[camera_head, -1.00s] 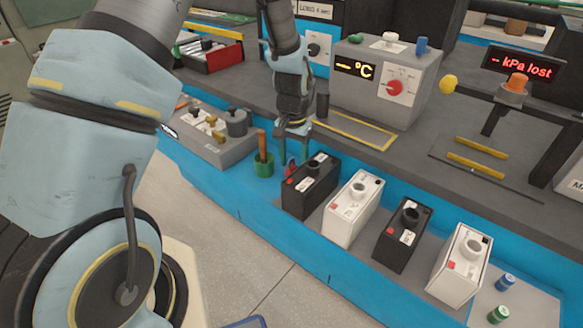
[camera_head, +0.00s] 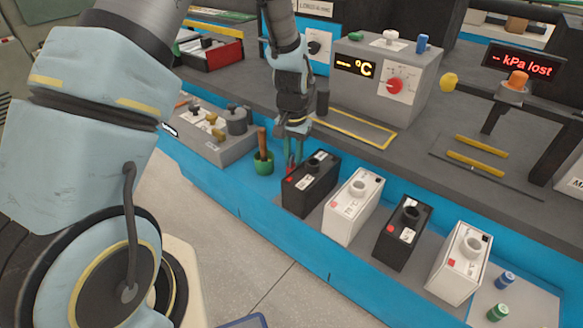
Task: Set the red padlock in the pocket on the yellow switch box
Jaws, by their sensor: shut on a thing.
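My gripper (camera_head: 293,161) is at the left end of the battery row, just above and behind the first black battery (camera_head: 309,184). Its fingers are shut on a small red thing, which I take for the red padlock (camera_head: 289,164). Only a sliver of red shows; the rest is hidden by the fingers and the battery. I cannot make out a yellow switch box or its pocket in this view.
White and black batteries (camera_head: 353,206) stand in a row to the right on the blue-edged bench. A green cup (camera_head: 262,166) with a brown handle stands close left of my gripper. A grey temperature box (camera_head: 387,70) stands behind. A yellow-edged frame (camera_head: 372,136) lies on the bench.

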